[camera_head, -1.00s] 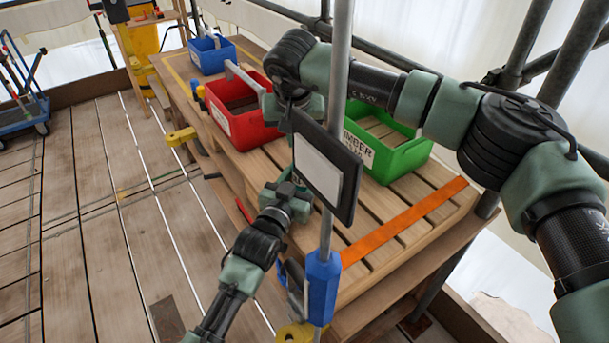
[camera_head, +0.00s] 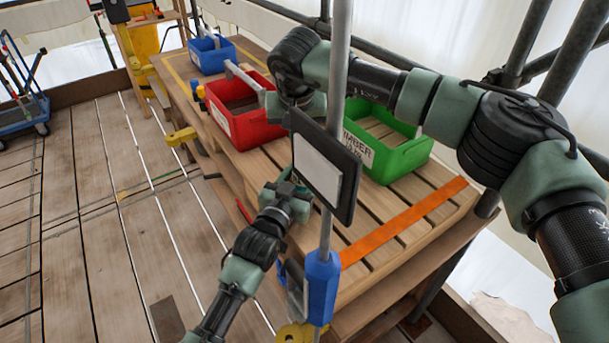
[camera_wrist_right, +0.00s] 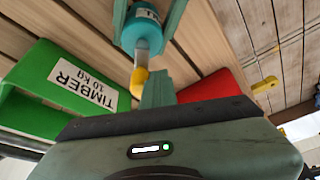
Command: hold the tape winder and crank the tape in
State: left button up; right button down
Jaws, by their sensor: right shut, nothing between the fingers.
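The teal round tape winder (camera_wrist_right: 143,26), with a pale stem and a yellow crank knob (camera_wrist_right: 139,80), is at the top middle of the right wrist view. My left gripper (camera_head: 293,190) has its two fingers on opposite sides of the winder in that view, gripping it. My right gripper (camera_wrist_right: 157,90) is shut and empty, its fingers close beside the yellow knob; I cannot tell whether they touch. In the head view a dark panel hides most of the winder and my right fingertips. An orange tape strip (camera_head: 405,221) lies across the bench's right end.
The wooden bench (camera_head: 440,208) carries a green crate (camera_head: 400,158), a red crate (camera_head: 245,127) and a blue crate (camera_head: 213,58). The dark panel (camera_head: 325,168) on a grey pole (camera_head: 341,60) stands in front. Scaffold tubes run behind. The floor at left is mostly clear.

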jog(key=shift+w, duration=0.1)
notch_tip(320, 180, up, 7)
dwell(0.7)
jog(key=shift+a, duration=0.1)
dwell(0.4)
pick_arm(q)
jog(key=o, duration=1.6)
jog(key=shift+c, duration=0.2)
